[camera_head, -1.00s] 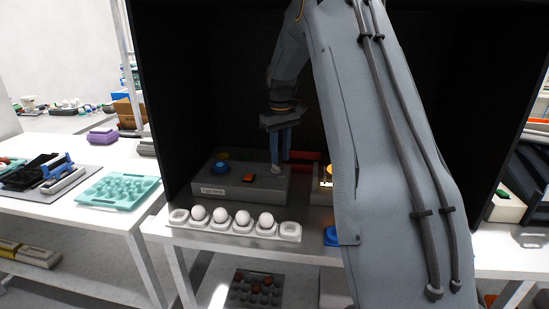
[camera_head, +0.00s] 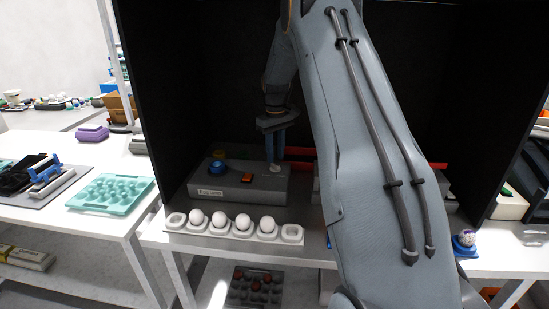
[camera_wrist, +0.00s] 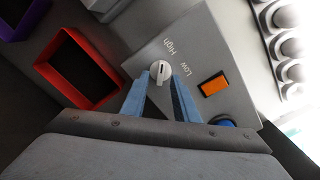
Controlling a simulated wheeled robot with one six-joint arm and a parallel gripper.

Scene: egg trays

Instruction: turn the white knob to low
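The white knob (camera_wrist: 160,70) sits on the sloped top of a grey control box (camera_head: 230,188), beside the printed words "High" and "Low" in the wrist view. A dark line on the knob runs roughly up and down in that view. My gripper (camera_wrist: 160,76) is open, with its two blue fingers apart and their tips at either side of the knob. I cannot tell whether they touch it. In the head view my gripper (camera_head: 275,160) points down over the right end of the box, and the knob is small and partly hidden there.
The box also bears an orange switch (camera_wrist: 214,84) and a blue button (camera_wrist: 226,121). A red open-topped bin (camera_wrist: 75,68) lies beside it. A white egg tray (camera_head: 291,234) with several eggs stands in front. Dark enclosure walls (camera_head: 160,110) surround the arm.

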